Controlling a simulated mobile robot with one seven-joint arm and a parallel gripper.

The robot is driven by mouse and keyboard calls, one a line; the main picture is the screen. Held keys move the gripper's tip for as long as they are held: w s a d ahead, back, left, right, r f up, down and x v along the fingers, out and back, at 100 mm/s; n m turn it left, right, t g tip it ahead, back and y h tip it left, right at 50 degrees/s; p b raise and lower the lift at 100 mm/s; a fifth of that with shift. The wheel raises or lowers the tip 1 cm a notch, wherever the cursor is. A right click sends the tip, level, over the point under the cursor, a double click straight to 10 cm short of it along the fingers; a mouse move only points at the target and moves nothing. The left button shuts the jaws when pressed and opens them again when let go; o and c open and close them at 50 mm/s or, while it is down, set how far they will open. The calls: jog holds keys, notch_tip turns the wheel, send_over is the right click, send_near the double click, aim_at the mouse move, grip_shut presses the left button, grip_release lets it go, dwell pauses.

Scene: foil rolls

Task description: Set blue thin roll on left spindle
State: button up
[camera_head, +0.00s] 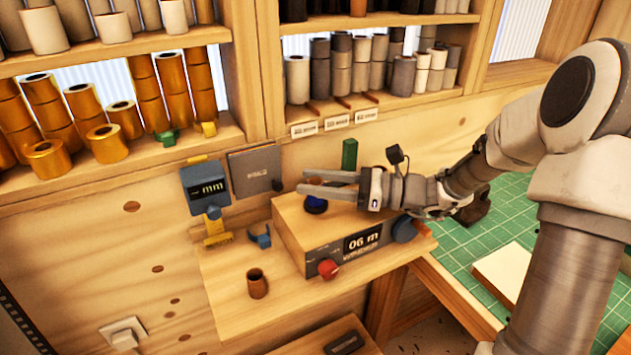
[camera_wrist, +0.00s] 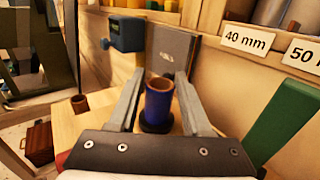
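The blue roll (camera_wrist: 158,107) stands upright on a dark round base (camera_wrist: 152,129), with a brown core showing at its open top. In the head view the blue roll (camera_head: 316,205) is near the left end of the top of the wooden measuring box (camera_head: 300,228), partly hidden by a finger. My gripper (camera_wrist: 160,92) is open, with one finger on each side of the roll and visible gaps between. In the head view my gripper (camera_head: 312,182) reaches in from the right over the box. I cannot make out a spindle pin inside the roll.
A green block (camera_head: 349,154) stands behind. Shelves of rolls line the wall.

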jog(key=o, duration=0.3)
jog(key=shift+o, duration=0.2)
jog(key=v, duration=1.7)
jog(key=shift+s+d, duration=0.1)
jog(key=shift+d, duration=0.15)
jog(key=shift+a, duration=0.1)
